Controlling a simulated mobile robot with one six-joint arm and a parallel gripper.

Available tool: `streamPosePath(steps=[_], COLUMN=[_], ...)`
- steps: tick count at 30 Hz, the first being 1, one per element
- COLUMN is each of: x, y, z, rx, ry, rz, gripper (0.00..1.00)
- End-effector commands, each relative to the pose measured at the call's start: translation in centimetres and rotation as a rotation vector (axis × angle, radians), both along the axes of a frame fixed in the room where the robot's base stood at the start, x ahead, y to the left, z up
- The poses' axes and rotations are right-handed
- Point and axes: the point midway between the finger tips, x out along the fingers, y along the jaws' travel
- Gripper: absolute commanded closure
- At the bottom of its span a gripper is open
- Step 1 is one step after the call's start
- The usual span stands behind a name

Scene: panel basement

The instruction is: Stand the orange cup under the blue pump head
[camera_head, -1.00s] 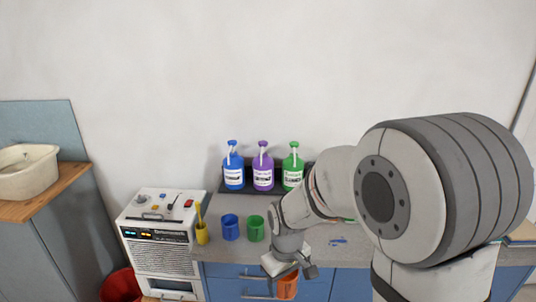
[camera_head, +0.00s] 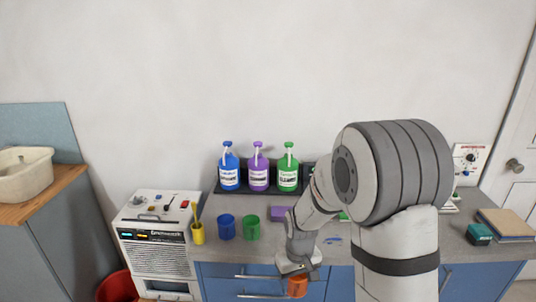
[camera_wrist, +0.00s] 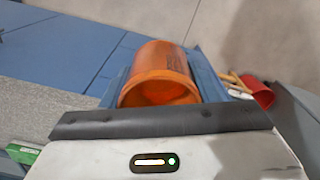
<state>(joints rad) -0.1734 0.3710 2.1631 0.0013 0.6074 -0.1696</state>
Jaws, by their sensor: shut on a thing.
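The orange cup (camera_head: 297,287) is held in my gripper (camera_head: 297,273), in front of the blue drawers and below the countertop edge. In the wrist view the orange cup (camera_wrist: 160,75) lies between the jaws with its open mouth toward the camera. The blue pump bottle (camera_head: 229,168), with its blue pump head (camera_head: 227,144), stands at the left of the dark tray (camera_head: 218,190) at the back of the counter. My gripper is in front of and to the right of it, well apart. The counter in front of the blue bottle holds a blue cup (camera_head: 227,227).
Purple (camera_head: 259,170) and green (camera_head: 288,170) pump bottles stand beside the blue one. A green cup (camera_head: 251,228) and a yellow cup with sticks (camera_head: 198,232) flank the blue cup. A purple block (camera_head: 280,213) lies behind my arm. A white machine (camera_head: 155,240) stands left.

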Motion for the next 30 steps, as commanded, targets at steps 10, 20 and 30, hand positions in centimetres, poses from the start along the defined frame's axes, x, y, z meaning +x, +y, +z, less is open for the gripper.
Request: streamPosePath(steps=[10,20,30], x=[3.6,4.1,4.1], y=[-6.3,-7.4,-7.2], z=[-6.5,-7.7,-7.6], rx=[0.000,0.000,0.000], ry=[0.002,-0.001,-0.001], rz=[-0.297,-0.348,-0.343], gripper=[0.69,0.69,0.69])
